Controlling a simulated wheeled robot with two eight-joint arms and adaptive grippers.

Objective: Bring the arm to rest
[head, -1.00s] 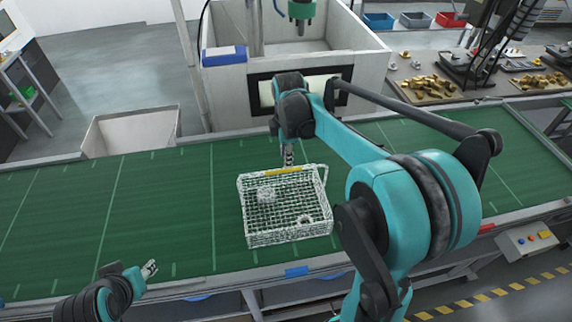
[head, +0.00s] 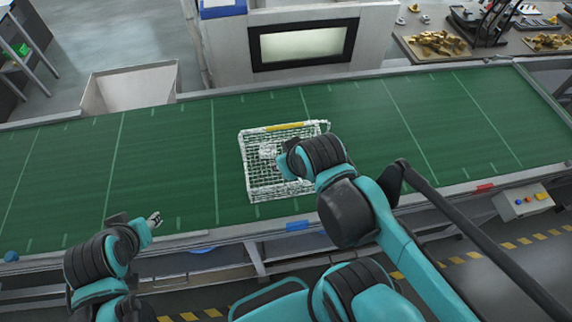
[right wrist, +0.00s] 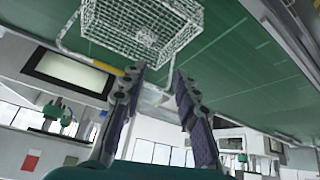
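A white wire basket (head: 250,185) with a yellow strip on its far rim sits on the green conveyor belt (head: 165,165). Pale parts lie inside it. The right wrist view shows the basket (right wrist: 105,35) at the top, beyond my right fingertips. My right gripper (right wrist: 161,72) is open, with an empty gap between its fingers. In the head view its fingers are hidden behind my right wrist, which covers part of the basket's right side. My left gripper (head: 155,219) hangs near the belt's front edge, clear of the basket; its finger opening is too small to judge.
A tank with a dark-framed window (head: 303,45) stands behind the belt. An empty pale bin (head: 130,88) is at the back left. A side table with brass parts (head: 436,43) is at the back right. A button box (head: 522,201) sits at the front right. Much of the belt is bare.

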